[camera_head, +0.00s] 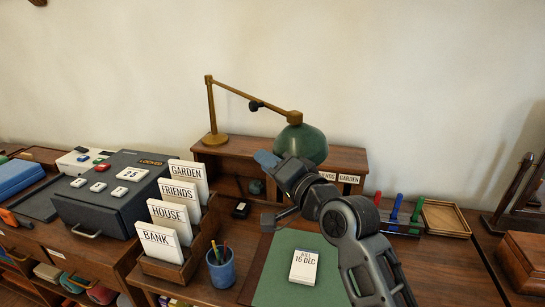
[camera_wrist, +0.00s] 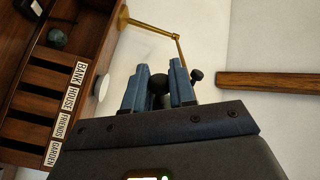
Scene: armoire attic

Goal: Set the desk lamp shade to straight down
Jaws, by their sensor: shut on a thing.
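The desk lamp stands on the shelf top at the back, with a round brass base (camera_head: 215,139) and a brass arm (camera_head: 240,92) reaching right. Its dark green shade (camera_head: 306,141) hangs at the arm's end, its opening roughly downward; the exact tilt is hard to tell. My gripper (camera_head: 266,160) is at the shade's lower left, its blue fingers partly in front of it. In the wrist view the fingers are shut on a dark round knob (camera_wrist: 157,84), with the lamp's brass arm (camera_wrist: 150,27) beyond. A second black knob (camera_wrist: 196,75) shows beside the right finger.
Labelled card holders (camera_head: 160,240), a blue pencil cup (camera_head: 222,266) and a dark case (camera_head: 110,200) stand left. Coloured upright pieces (camera_head: 395,212) and a wooden tray (camera_head: 445,217) are right.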

